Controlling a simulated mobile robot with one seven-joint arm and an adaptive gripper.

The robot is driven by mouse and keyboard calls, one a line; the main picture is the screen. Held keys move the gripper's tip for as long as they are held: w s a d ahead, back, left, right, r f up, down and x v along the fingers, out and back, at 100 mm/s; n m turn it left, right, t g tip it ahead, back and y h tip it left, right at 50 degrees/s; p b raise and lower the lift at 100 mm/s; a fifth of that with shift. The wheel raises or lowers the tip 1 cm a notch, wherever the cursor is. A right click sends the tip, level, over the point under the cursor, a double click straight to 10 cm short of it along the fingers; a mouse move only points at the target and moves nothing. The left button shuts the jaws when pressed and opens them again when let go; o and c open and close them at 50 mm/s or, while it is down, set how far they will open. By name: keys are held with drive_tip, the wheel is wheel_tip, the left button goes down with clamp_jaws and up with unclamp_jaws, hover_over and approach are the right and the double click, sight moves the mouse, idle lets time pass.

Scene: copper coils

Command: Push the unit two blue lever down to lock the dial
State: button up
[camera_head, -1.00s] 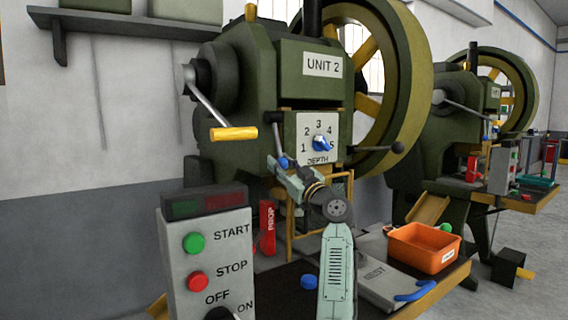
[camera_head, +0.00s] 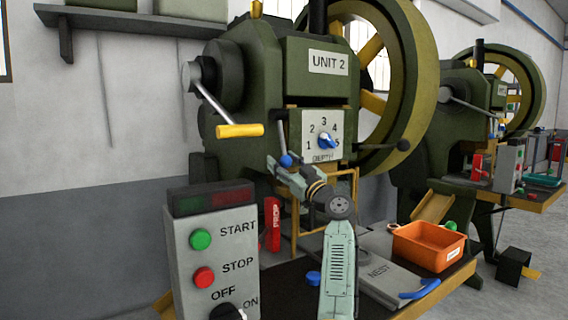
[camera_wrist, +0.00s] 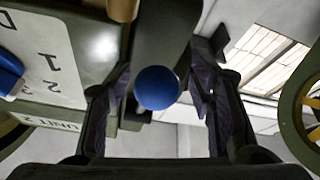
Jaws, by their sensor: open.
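The unit 2 press carries a white depth dial plate with a blue dial knob (camera_head: 326,141). My gripper (camera_head: 283,168) is at this ball, in front of the press. In the wrist view the blue ball (camera_wrist: 157,88) sits between my two spread fingers (camera_wrist: 163,110), with a gap visible on each side. The dial knob (camera_wrist: 8,76) shows at the left edge there. In the head view my gripper partly hides the area around the lever's end.
A control box (camera_head: 212,255) with START and STOP buttons stands at the front left. A yellow-handled crank (camera_head: 240,130) sticks out above left. A black-knobbed rod (camera_head: 403,145) lies right of the dial. An orange bin (camera_head: 428,247) and a blue-handled nest plate (camera_head: 375,270) are on the bench.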

drive_tip(key=shift+d, duration=0.2)
drive_tip(key=v, duration=1.2)
